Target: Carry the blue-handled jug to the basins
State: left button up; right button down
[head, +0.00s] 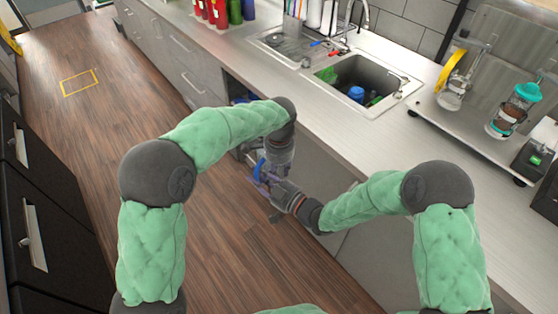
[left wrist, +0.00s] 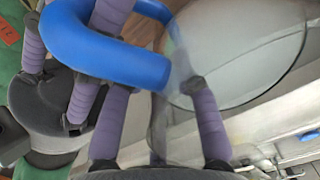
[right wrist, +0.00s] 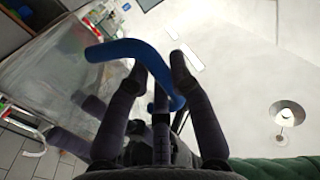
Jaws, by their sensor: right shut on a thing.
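The jug is clear, with a thick blue handle (head: 259,169), and is held off the floor in front of the counter. In the left wrist view its handle (left wrist: 110,50) and round clear rim (left wrist: 268,95) show close up. My right gripper (head: 268,186) is shut on the handle, which also passes between its fingers in the right wrist view (right wrist: 155,75). My left gripper (left wrist: 158,115) is beside the jug with fingers spread apart; contact with the clear wall is hard to tell. The sink basin (head: 398,99) is in the counter, up and right of the jug.
The sink basin holds a blue item (head: 356,93) and green items. A faucet (head: 364,18) stands behind it. Red and green bottles (head: 222,12) stand on the counter at the upper left. A raised metal shelf (head: 430,100) with a blender-like cup (head: 515,112) is on the right.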

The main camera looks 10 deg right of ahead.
pick_arm(q)
jog(key=shift+f, duration=0.6)
pick_arm(e)
jog(key=shift+r, duration=0.2)
pick_arm(q)
jog(key=shift+f, duration=0.1)
grip_shut()
pick_arm(e)
jog(key=shift+w+r, duration=0.1)
jog(key=c, duration=1)
grip_release()
jog(key=shift+c, duration=0.2)
